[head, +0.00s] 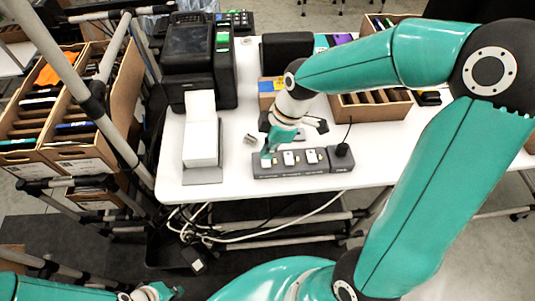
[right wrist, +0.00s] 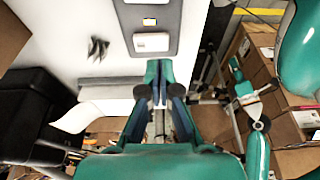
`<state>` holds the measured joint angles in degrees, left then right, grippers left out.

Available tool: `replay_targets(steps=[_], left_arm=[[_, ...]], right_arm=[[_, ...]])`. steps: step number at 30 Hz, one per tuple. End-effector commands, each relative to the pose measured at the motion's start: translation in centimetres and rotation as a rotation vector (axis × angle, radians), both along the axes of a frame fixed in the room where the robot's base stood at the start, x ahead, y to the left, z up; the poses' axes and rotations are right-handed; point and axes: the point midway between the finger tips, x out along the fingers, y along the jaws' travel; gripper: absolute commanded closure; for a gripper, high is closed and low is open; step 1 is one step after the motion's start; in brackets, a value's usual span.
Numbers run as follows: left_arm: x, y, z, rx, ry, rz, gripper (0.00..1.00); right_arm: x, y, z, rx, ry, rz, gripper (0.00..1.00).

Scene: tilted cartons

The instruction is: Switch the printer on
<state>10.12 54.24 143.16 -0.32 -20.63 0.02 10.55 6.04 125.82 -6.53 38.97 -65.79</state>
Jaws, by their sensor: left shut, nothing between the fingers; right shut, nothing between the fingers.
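The black printer (head: 187,52) stands at the back left of the white table, with white paper (head: 200,130) on a stand in front of it. A dark grey switch strip (head: 300,171) lies near the table's front edge. White switches (head: 288,158) show along it, and a black plug sits at its right end. My right gripper (head: 268,158) is shut and empty at the strip's left end, hiding part of it. In the right wrist view its closed fingertips (right wrist: 158,66) are by the strip's end, near a white switch (right wrist: 151,42); contact is unclear. My left gripper (head: 155,292) is shut at the bottom left, partly cut off.
Cartons (head: 62,150) sit tilted on a rack at the left, whose grey poles rise near the table. Loose cables (head: 235,238) hang below the front edge. A small metallic object (head: 250,139) lies left of my right gripper.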

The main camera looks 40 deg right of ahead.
Motion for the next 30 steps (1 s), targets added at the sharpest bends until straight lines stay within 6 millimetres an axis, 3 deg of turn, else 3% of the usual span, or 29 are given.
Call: replay_targets(steps=[8, 30], left_arm=[[0.0, 0.0, 0.4, 0.000, 0.000, 0.000, 1.00], [0.0, 0.0, -0.3, 0.000, 0.000, 0.000, 1.00]], right_arm=[[-0.1, -0.1, -2.7, -0.001, 0.001, -0.001, 1.00], [-0.2, 0.0, -3.3, 0.000, 0.002, -0.002, 1.00]])
